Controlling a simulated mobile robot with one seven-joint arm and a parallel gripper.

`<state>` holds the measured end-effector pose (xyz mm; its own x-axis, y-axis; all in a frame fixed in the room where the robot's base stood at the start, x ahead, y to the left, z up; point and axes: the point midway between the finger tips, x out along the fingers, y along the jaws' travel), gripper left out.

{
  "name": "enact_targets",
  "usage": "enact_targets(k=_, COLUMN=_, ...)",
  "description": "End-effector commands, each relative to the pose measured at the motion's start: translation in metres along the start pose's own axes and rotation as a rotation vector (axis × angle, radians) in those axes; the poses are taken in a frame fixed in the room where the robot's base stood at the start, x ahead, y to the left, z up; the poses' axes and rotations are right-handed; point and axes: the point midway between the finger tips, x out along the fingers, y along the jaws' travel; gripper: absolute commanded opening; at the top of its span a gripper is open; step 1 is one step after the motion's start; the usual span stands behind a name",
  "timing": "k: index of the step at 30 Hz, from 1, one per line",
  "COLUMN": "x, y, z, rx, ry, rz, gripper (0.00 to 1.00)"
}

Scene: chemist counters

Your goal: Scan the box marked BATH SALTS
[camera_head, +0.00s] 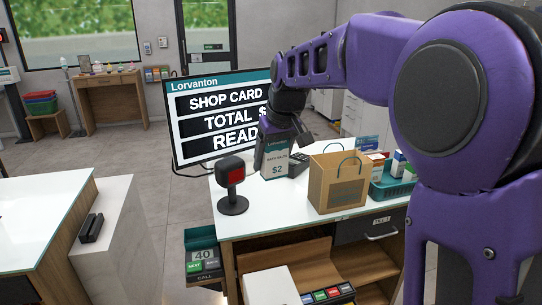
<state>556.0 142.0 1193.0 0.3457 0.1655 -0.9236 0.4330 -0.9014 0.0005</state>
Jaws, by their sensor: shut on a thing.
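The BATH SALTS box (275,169), pale with a teal band and "$2" on its face, is upright above the counter (240,217). My gripper (277,145) reaches down from above and is shut on the box; its fingertips are partly hidden. A scanner (231,173) with a red window on a black stand is on the counter, left of the box and apart from it. A screen (220,115) behind reads "SHOP CARD", "TOTAL $" and "READ", cut off on the right by my arm.
A brown paper bag (337,183) stands right of the box. A teal basket (392,187) with several boxes is behind it at right. A dark keypad device (299,164) sits beside the box. The counter's front left is clear.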

Motion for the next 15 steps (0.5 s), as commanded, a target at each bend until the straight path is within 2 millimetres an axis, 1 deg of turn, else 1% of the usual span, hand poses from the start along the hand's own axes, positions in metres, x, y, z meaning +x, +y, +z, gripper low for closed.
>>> enact_targets(k=2, x=0.000, y=-0.003, z=-0.002, rx=-0.008, ry=-0.001, rz=-0.005, gripper=0.16)
enact_targets(k=5, x=0.009, y=-0.004, z=-0.002, rx=-0.009, ry=-0.002, rz=-0.005, gripper=0.16)
enact_targets(k=8, x=0.022, y=-0.005, z=-0.002, rx=-0.008, ry=-0.003, rz=-0.005, gripper=0.16)
enact_targets(k=15, x=0.060, y=-0.009, z=-0.003, rx=-0.008, ry=-0.002, rz=-0.004, gripper=0.16)
